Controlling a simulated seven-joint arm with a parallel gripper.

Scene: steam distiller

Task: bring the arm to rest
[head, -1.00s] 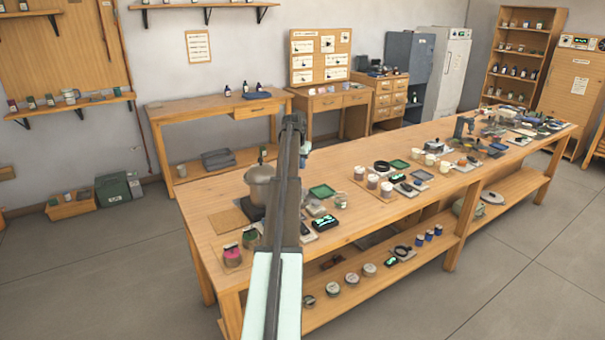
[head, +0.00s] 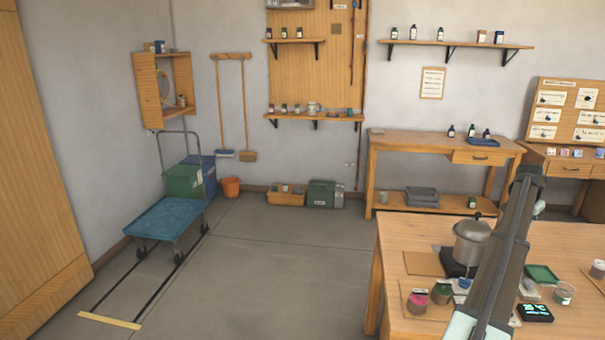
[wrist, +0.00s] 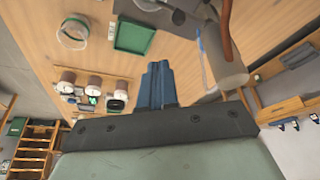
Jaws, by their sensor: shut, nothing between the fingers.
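My gripper (wrist: 158,85) shows in the wrist view with its two blue-grey fingers together and nothing between them. It hangs above the wooden workbench (head: 392,240), apart from the things on it. In the head view my arm rises across the right side, over the bench, and hides part of its top. A metal pot (head: 472,240) with a lid stands on a dark base at the left end of the bench, just left of my arm. A green tray (head: 541,273) lies right of my arm; it also shows in the wrist view (wrist: 133,37).
A glass jar (head: 564,293), a pink-filled jar (head: 417,300) and a device with a lit display (head: 535,312) stand on the bench. In the wrist view a pale cylinder (wrist: 228,68) and tubing lie near my fingers. A blue trolley (head: 165,215) stands left; the floor between is clear.

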